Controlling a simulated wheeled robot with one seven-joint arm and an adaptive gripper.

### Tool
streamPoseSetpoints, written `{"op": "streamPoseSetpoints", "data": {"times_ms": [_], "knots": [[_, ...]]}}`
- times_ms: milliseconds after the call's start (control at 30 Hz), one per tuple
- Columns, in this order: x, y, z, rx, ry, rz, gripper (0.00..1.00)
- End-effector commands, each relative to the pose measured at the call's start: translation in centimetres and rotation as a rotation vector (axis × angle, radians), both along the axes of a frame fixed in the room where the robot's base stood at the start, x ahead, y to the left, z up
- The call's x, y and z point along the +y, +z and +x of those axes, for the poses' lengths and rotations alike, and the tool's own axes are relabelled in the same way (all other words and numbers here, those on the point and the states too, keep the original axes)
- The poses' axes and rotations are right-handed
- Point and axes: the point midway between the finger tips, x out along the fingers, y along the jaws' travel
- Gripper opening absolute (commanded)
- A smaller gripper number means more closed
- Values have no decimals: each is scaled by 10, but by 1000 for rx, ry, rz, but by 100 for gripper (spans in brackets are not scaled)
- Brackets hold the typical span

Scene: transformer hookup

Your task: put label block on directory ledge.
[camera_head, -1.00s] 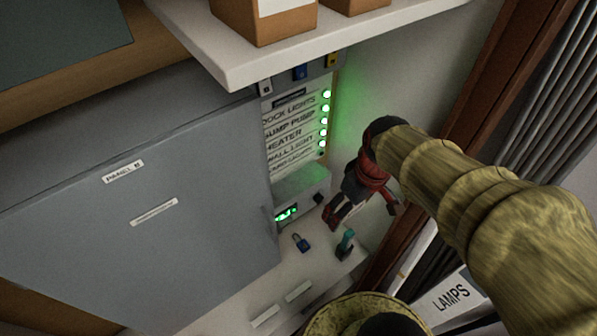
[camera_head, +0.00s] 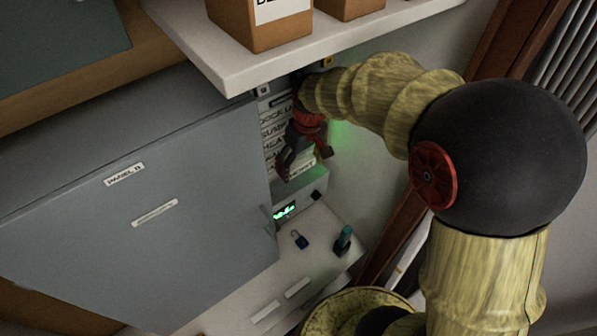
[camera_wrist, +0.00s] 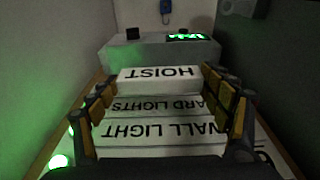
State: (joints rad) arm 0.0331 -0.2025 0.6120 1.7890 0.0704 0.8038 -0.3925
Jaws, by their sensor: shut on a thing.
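My gripper (camera_head: 291,165) is shut on a white label block reading HOIST (camera_wrist: 158,73), which shows upside down between the fingers in the wrist view. The directory (camera_head: 271,127) is the column of labelled rows inside the open panel; my gripper is in front of its lower rows. YARD LIGHTS (camera_wrist: 150,105) and WALL LIGHT (camera_wrist: 150,131) show beside the held block in the wrist view. My gripper hides much of the directory in the head view. I cannot tell which part is the ledge, or whether the block touches it.
A grey box with a green display (camera_head: 285,210) sits just below the directory. The grey panel door (camera_head: 140,215) stands at left. A white shelf with boxes (camera_head: 225,70) overhangs above. A blue padlock (camera_head: 299,240) and a teal-topped item (camera_head: 343,240) are below.

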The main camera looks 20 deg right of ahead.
Motion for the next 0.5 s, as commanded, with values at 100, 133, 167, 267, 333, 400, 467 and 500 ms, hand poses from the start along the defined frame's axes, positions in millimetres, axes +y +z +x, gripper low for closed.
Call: {"op": "streamPoseSetpoints", "data": {"times_ms": [100,133,167,267,333,400,467,500], "knots": [[0,-11,-1,2,-1,0,50],[0,-15,-1,2,-1,0,50],[0,-21,-1,3,-1,0,50],[0,-38,-1,4,-1,1,50],[0,-46,0,1,-1,1,50],[2,-49,5,1,0,1,50],[2,-51,7,0,0,0,50],[3,-51,7,0,0,0,50]]}}
